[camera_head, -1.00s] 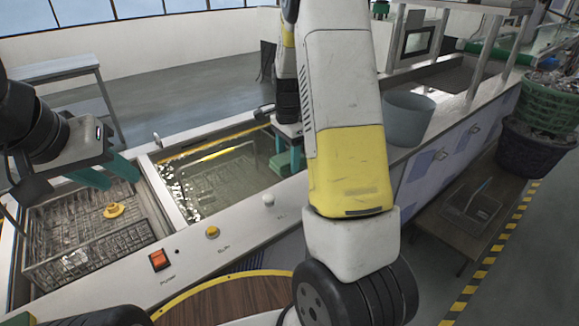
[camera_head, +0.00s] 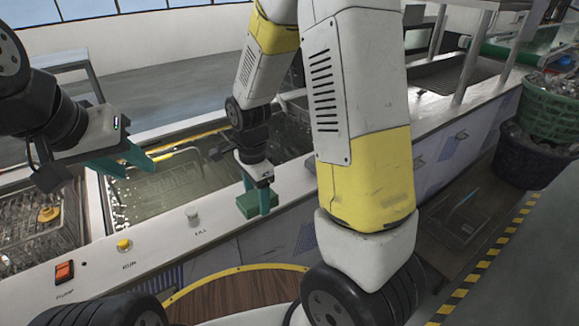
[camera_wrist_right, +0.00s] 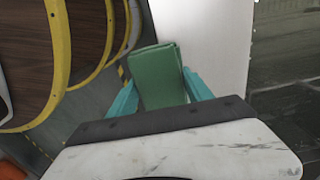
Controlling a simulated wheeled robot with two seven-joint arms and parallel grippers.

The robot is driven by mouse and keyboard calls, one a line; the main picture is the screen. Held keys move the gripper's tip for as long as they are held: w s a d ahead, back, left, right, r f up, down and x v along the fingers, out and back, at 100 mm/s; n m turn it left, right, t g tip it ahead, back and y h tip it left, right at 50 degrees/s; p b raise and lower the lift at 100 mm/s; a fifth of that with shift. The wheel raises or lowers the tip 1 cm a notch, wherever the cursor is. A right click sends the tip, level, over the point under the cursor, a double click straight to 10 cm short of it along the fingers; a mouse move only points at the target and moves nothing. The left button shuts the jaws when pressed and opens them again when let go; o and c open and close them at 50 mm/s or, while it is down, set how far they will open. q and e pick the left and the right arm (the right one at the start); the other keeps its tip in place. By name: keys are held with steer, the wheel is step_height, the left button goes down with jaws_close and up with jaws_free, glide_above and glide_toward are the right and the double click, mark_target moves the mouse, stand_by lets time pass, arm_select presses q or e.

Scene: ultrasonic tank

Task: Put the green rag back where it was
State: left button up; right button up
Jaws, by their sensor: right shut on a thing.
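The green rag (camera_head: 247,204) is a folded block held between the teal fingers of my right gripper (camera_head: 259,197). In the right wrist view the green rag (camera_wrist_right: 158,75) sits between both fingers of my right gripper (camera_wrist_right: 160,82), with the white counter to its right and floor to its left. It is near the counter's front edge, at the right front of the water tank (camera_head: 165,190); I cannot tell if it touches the counter. My left gripper (camera_head: 139,170) is open and empty above the tank's left part.
The white counter front (camera_head: 150,250) carries an orange switch (camera_head: 64,271), a yellow button (camera_head: 124,245) and a pale knob (camera_head: 192,216). A wire basket (camera_head: 35,235) with a yellow piece stands at left. Green (camera_head: 550,110) and dark baskets (camera_head: 530,155) stand at right.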

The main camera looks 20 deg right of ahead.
steer(key=shift+d, duration=0.3)
glide_above(283, 184)
steer(key=shift+s+f, duration=0.1)
steer(key=shift+f, duration=2.45)
steer(key=shift+f, duration=0.1)
steer(key=o, duration=1.4)
steer(key=shift+o, duration=0.2)
